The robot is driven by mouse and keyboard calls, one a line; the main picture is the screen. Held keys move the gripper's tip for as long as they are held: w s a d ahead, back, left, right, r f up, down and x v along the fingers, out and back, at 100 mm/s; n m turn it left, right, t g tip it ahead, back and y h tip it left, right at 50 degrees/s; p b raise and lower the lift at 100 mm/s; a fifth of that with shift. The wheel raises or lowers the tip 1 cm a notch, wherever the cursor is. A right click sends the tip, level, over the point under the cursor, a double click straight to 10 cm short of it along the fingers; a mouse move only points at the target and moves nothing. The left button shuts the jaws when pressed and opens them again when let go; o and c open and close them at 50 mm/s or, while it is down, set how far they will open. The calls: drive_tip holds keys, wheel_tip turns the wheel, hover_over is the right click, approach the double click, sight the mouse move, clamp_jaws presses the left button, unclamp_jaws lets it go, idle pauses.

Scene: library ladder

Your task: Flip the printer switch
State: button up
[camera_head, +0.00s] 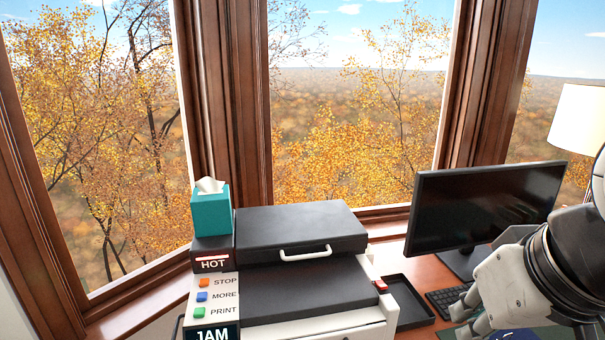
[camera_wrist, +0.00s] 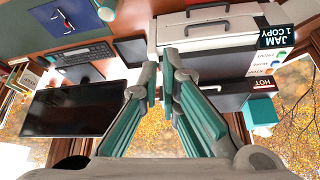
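The printer (camera_head: 300,295) is a white and dark grey machine on the desk, with a raised lid and a white handle. A small red switch (camera_head: 380,286) sits on its right side in the head view. My gripper (camera_head: 459,322) is to the right of the printer and apart from the switch, over the desk near the keyboard. In the wrist view the printer (camera_wrist: 205,32) appears upside down beyond my gripper (camera_wrist: 160,75). The fingers are empty with a narrow gap between the tips. I cannot make out the switch in the wrist view.
A dark tray (camera_head: 408,303) lies between printer and keyboard (camera_head: 446,298). A monitor (camera_head: 480,205) stands behind my gripper, with a lamp (camera_head: 578,118) at right. A label panel (camera_head: 213,295) and teal tissue box (camera_head: 210,212) are at the printer's left. Windows close off the back.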

drive_tip(key=o, duration=0.4)
drive_tip(key=shift+w, duration=0.15)
drive_tip(key=shift+o, duration=0.9)
drive_tip(key=w+r+g+b, duration=0.1)
drive_tip(key=w, duration=0.7)
drive_tip(key=shift+w+r, duration=0.2)
drive_tip(key=m+g+b, duration=0.2)
drive_tip(key=g+b, duration=0.2)
drive_tip(key=g, duration=0.1)
hover_over(379, 281)
wheel_tip(379, 281, down, 12)
wheel_tip(379, 281, down, 14)
drive_tip(key=shift+r+p, duration=0.25)
drive_tip(key=shift+p, duration=0.7)
drive_tip(key=shift+c, duration=0.2)
drive_tip(key=shift+r, duration=0.1)
clamp_jaws()
